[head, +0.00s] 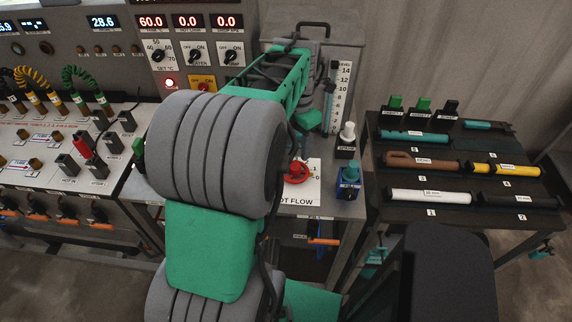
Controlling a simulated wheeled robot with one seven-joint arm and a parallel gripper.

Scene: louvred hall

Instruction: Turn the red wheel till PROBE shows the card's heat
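A red wheel (297,172) sits on the bench beside my arm. Its left part is hidden by a grey ribbed joint of my arm. A white card (310,190) with marks 1 and 0 lies at the wheel, its lower text partly covered, reading "OT FLOW". Red displays read 60.0 (151,21), 0.0 (187,21) and 0.0 (226,21); their small captions are cut off or too small to read, so I cannot tell which is PROBE. No card giving a heat value can be made out. My gripper cannot be made out; my arm fills the middle.
A blue block with a knob (348,182) and a white-knobbed block (346,138) stand right of the wheel. A numbered scale (341,95) rises behind. A dark rack (447,170) with several tubes stands right. A plug panel (65,150) is left.

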